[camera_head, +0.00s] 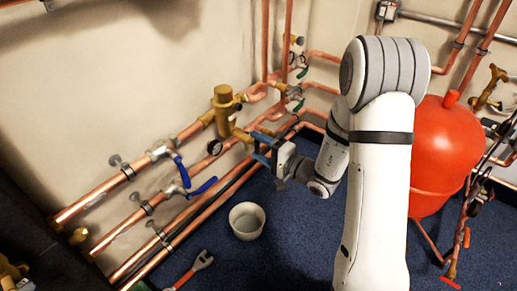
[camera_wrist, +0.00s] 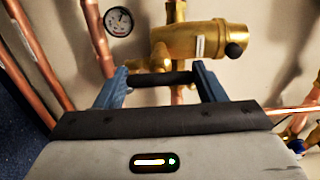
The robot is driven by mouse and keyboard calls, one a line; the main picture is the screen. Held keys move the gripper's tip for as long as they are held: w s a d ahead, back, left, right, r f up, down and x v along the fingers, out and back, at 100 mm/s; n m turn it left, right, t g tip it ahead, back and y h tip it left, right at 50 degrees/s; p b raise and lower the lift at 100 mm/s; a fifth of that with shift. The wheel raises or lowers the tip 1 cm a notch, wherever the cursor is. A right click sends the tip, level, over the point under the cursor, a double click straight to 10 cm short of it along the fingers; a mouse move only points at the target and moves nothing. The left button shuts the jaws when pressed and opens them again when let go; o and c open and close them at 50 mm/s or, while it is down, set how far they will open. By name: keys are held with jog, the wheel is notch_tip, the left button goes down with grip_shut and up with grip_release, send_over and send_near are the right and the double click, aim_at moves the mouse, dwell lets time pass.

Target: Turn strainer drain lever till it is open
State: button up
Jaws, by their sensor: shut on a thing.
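The brass strainer (camera_head: 223,108) sits on the copper pipework by the wall, with a brass branch (camera_head: 242,135) slanting down towards my gripper (camera_head: 261,147). In the wrist view the strainer's brass body (camera_wrist: 200,40) is just beyond my gripper (camera_wrist: 161,82). A dark bar, which I take for the strainer drain lever (camera_wrist: 160,79), spans between the two blue fingers, and my gripper is shut on it. The lever lies across the picture in front of the brass body. In the head view my fingers hide it, and its valve angle cannot be told.
A round pressure gauge (camera_wrist: 118,22) is close to the left finger. Two blue-handled valves (camera_head: 178,165) are on the pipes to the left. A white bucket (camera_head: 247,221) and an orange-handled wrench (camera_head: 194,268) are on the blue floor. A red tank (camera_head: 445,145) stands at right.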

jog(key=shift+d+f, duration=0.1)
jog(key=shift+d, duration=0.05)
jog(key=o, duration=1)
jog(key=p+v, duration=0.2)
jog(key=v, duration=0.5)
jog(key=shift+s+d, duration=0.25)
jog(key=s+a+r+n+g+h+p, duration=0.1)
jog(key=s+a+r+n+g+p, duration=0.1)
jog(key=s+r+g+p, duration=0.45)
jog(key=s+a+r+n+g+p, duration=0.2)
jog(key=s+r+n+p, duration=0.15)
jog(key=r+p, duration=0.45)
jog(key=s+a+r+n+g+h+p, duration=0.1)
jog(key=s+r+g+p, duration=0.35)
jog(key=r, duration=0.55)
jog(key=s+d+r+t+h+p, duration=0.1)
jog(key=d+r+h+p, duration=0.3)
jog(key=r+p, duration=0.2)
jog(key=s+d+r+t+h+p, duration=0.2)
jog(key=d+r+h+p, duration=0.2)
jog(key=r+p, duration=0.3)
jog(key=s+d+r+n+t+h+p, duration=0.1)
jog(key=d+r+h+p, duration=0.3)
jog(key=r, duration=0.7)
jog(key=shift+s+d+r+t+p, duration=0.25)
jog(key=shift+s+d+p, duration=0.4)
jog(key=shift+p, duration=0.6)
